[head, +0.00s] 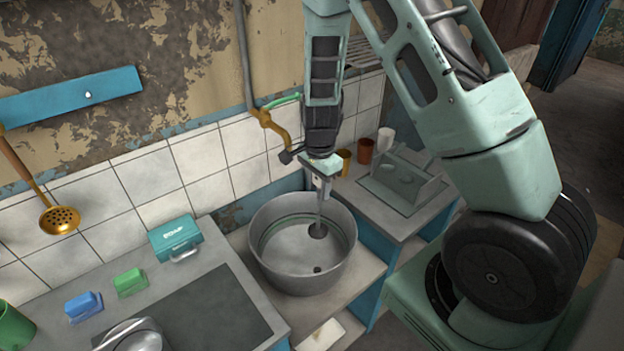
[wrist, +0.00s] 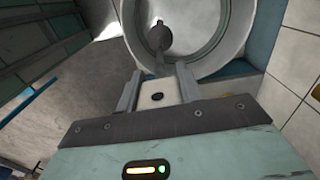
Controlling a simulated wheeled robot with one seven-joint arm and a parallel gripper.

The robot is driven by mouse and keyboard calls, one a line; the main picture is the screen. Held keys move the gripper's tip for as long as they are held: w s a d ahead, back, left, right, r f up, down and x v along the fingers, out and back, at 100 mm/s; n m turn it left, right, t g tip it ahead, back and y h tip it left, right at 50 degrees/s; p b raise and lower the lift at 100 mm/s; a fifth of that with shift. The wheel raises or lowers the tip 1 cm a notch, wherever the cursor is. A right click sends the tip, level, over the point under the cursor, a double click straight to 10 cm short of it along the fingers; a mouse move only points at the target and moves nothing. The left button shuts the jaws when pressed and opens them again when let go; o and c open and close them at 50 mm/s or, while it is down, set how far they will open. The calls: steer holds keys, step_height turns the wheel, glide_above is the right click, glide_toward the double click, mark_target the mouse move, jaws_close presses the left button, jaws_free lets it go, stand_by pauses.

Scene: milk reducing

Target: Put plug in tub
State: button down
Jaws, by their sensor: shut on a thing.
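The tub (head: 273,262) is a round grey metal basin standing on the counter below the tap. A dark round drain hole (head: 317,269) shows in its floor. My gripper (head: 322,192) is above the tub's back rim, pointing down and shut on the plug (head: 318,230). The plug has a dark round bottom on a thin stem and hangs inside the tub's outline, behind the drain hole. In the wrist view the plug (wrist: 158,37) extends from between my fingers (wrist: 158,76) over the tub (wrist: 210,50). I cannot tell whether it touches the tub.
A brass tap (head: 268,117) is on the tiled wall left of my arm. A teal box (head: 175,238), a green sponge (head: 130,282) and a blue sponge (head: 84,306) are on the left counter. A dish rack (head: 405,180) and brown cups (head: 365,151) stand at right.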

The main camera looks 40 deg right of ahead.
steer(key=b, duration=1)
glide_toward(318, 228)
steer(key=shift+w+d+f, duration=0.1)
steer(key=shift+f, duration=1.3)
steer(key=shift+w+d+f, duration=0.1)
steer(key=shift+f, duration=1.25)
steer(key=shift+f+b, duration=2.9)
steer(key=shift+f, duration=1.85)
steer(key=shift+c, duration=1)
jaws_free()
steer(key=shift+r, duration=0.1)
steer(key=shift+r+p, duration=3.25)
steer(key=shift+r, duration=0.4)
